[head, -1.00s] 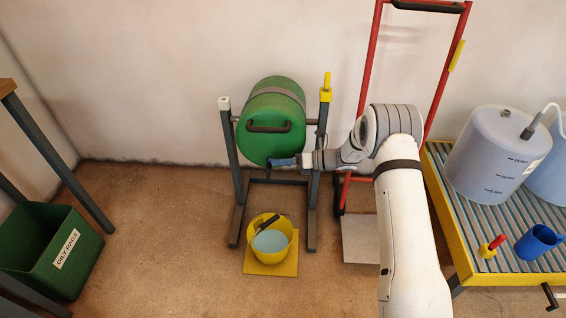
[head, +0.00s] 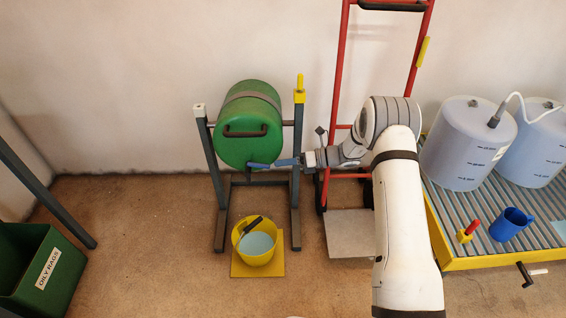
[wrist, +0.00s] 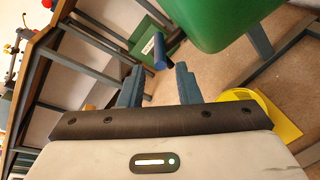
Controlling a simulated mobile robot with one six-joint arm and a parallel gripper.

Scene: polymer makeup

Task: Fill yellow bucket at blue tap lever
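The blue tap lever (head: 257,166) sticks out at the lower front of the green drum (head: 250,148). It also shows in the wrist view (wrist: 160,53), just beyond and between my fingertips. My gripper (head: 286,162) is to the right of the lever; in the wrist view its two blue fingers (wrist: 158,80) stand apart with nothing between them. The yellow bucket (head: 240,247) stands upright below the drum on a yellow mat (head: 272,268). It holds light blue liquid and has a dark handle across its rim. The bucket is partly hidden in the wrist view (wrist: 238,96).
A metal stand (head: 215,180) carries the drum. A red hand truck (head: 338,100) stands behind my arm. A yellow-edged grated table (head: 445,240) with pale containers (head: 468,150) and a blue mug (head: 510,224) is at right. A green rag bin (head: 42,262) is at left.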

